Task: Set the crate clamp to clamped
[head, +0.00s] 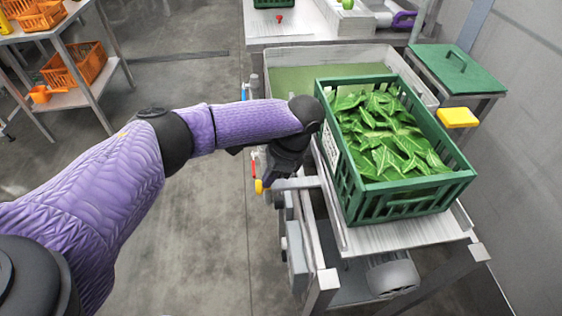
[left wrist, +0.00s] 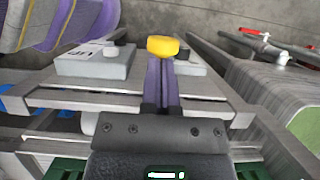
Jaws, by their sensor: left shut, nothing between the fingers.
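A green slatted crate (head: 410,205) full of green leaves (head: 385,135) sits on the grey metal stand. A small yellow knob (head: 259,187) shows at the stand's left side, beside my left gripper (head: 270,184); it looks like the end of the crate clamp's lever. In the left wrist view the yellow knob (left wrist: 162,46) is just past the tips of my shut, empty left fingers (left wrist: 161,66). I cannot tell whether they touch it. The rest of the lever is hidden behind the gripper. My right gripper is not in view.
A grey sink (head: 290,80) stands behind the crate, with a green-lidded bin (head: 462,68) to the right. A yellow block (head: 457,117) is right of the crate. Red-handled taps (left wrist: 253,32) show in the left wrist view.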

